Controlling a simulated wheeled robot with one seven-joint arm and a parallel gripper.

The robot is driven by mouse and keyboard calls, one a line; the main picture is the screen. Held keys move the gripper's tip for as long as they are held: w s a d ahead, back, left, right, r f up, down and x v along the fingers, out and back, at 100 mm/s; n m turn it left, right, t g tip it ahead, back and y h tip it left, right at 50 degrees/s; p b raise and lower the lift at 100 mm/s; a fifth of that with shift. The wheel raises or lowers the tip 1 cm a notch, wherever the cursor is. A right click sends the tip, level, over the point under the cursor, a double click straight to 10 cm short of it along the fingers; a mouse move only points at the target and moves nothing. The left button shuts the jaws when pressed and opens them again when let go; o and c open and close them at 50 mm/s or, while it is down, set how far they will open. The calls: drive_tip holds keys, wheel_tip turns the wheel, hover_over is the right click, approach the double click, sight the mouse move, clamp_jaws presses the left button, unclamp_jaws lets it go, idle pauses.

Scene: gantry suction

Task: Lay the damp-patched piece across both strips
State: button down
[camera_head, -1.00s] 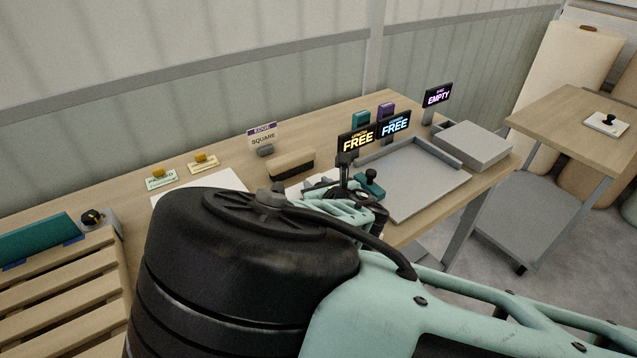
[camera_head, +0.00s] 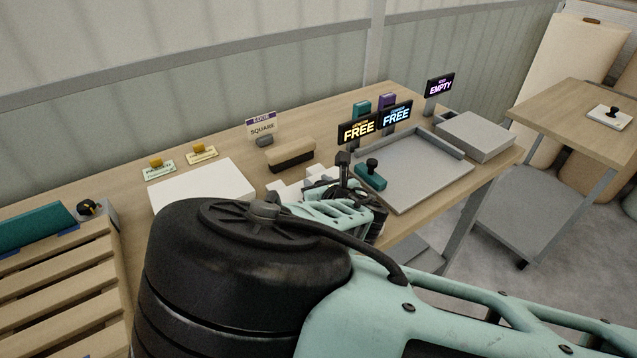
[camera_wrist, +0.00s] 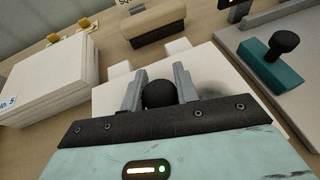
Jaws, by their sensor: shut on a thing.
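My gripper (camera_wrist: 158,86) is shut on a round black knob (camera_wrist: 160,95) in the wrist view. A flat white piece (camera_wrist: 220,72) lies below the knob, and whatever joins them is hidden. A dark area on its right could be shadow or damp; I cannot tell. Two pale strip ends, left (camera_wrist: 119,69) and right (camera_wrist: 178,46), stick out past its far edge. Whether the piece touches them is unclear. In the head view my arm hides most of the piece and gripper; a pale strip end (camera_head: 277,186) shows beside them.
A white stack (camera_wrist: 50,85) stands left. A brown block (camera_wrist: 155,24) lies behind. FREE signs (camera_head: 358,131) stand behind the tray. A grey box (camera_head: 475,135) is farther right.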

drive_tip(key=shift+f, duration=0.4)
drive_tip(key=c, duration=1)
unclamp_jaws()
